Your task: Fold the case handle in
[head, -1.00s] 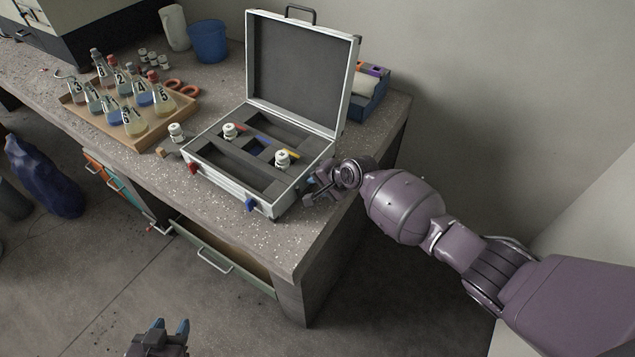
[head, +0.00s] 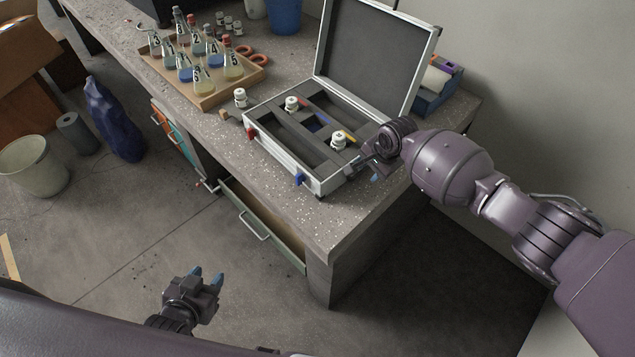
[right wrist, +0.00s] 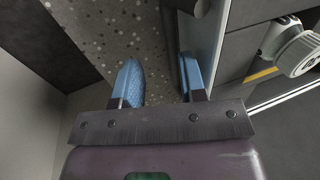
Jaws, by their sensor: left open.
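The silver case (head: 312,182) lies open on the bench, its grey-lined lid (head: 372,55) standing up at the back. The top of the lid is cut off by the frame edge, so the handle is not in view now. The case has a red latch (head: 252,133) and a blue latch (head: 299,179) on its front. My right gripper (head: 368,172) is beside the case's right side. In the right wrist view its blue fingers (right wrist: 160,82) are apart with bench between them, one close along the case wall (right wrist: 213,45). My left gripper (head: 208,279) is open and empty, low over the floor.
White-capped jars (head: 338,141) stand in the case and one (head: 240,98) beside it. A tray (head: 207,101) of numbered flasks is to the left, a blue box (head: 437,95) behind right. A drawer (head: 262,236) is pulled out below. The bench front right is clear.

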